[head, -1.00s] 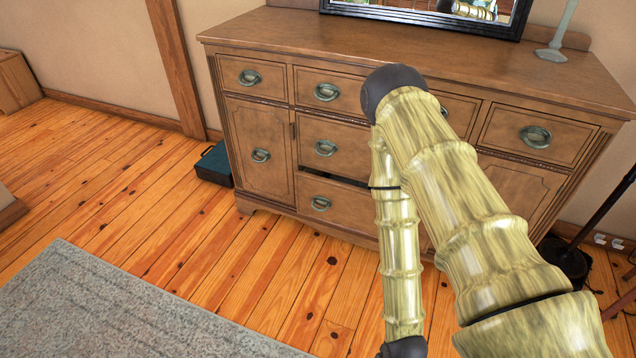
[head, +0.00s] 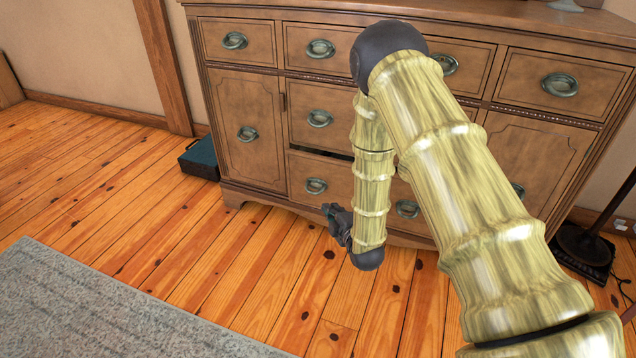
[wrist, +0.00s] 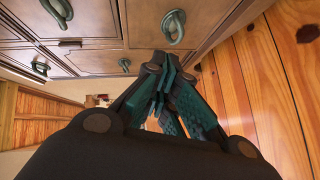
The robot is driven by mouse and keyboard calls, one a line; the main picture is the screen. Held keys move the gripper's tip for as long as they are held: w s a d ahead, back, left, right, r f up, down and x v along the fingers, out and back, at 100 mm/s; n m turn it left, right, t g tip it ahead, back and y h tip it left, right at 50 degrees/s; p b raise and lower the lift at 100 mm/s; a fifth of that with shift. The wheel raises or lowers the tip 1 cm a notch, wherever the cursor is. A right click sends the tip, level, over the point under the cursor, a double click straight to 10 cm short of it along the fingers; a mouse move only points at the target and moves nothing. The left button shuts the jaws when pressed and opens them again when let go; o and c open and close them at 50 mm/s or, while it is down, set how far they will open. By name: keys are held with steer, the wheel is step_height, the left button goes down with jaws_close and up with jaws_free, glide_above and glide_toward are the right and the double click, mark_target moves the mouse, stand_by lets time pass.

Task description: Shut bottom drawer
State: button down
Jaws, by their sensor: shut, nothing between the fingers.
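The bottom drawer (head: 335,178) is the low middle drawer of the wooden dresser, with two green ring handles. It stands slightly out, with a dark gap along its top edge; my arm hides part of its front. In the wrist view the bottom drawer (wrist: 145,28) appears turned on its side, its front and handles near the fingers. My gripper (head: 332,212) is low in front of the drawer, just below its left handle in the head view. In the wrist view my gripper (wrist: 168,78) has its teal-padded fingers together and empty. I cannot tell whether it touches the drawer.
The dresser (head: 248,110) has other drawers and side doors, which look shut. A dark teal box (head: 200,158) lies on the floor at its left. A grey rug (head: 90,310) covers the lower left. A dark stand base (head: 585,250) is at the right. Wooden floor lies clear between.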

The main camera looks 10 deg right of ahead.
mark_target(324, 161)
steer(key=shift+w+a+r+n+t+y+b, duration=0.15)
steer(key=shift+w+r+n+t+b, duration=0.3)
steer(key=shift+w+b, duration=1.75)
steer(key=shift+w+r+n+t+y+b, duration=0.25)
steer(key=shift+w+r+n+b, duration=0.4)
steer(key=shift+w, duration=3.05)
steer(key=shift+w+a+r+n+t+y+b, duration=0.1)
steer(key=shift+w+r+n+t+b, duration=0.4)
steer(key=shift+w+b, duration=1.75)
steer(key=shift+w+r+p, duration=0.1)
steer(key=shift+w+p, duration=0.6)
steer(key=shift+w+d, duration=0.1)
steer(key=shift+w, duration=0.05)
steer(key=w+d, duration=0.2)
steer(key=w, duration=0.1)
steer(key=shift+w+d+p, duration=0.15)
steer(key=shift+w+p, duration=0.05)
steer(key=shift+p, duration=0.2)
steer(key=shift+w+d+r, duration=0.15)
steer(key=shift+r, duration=0.1)
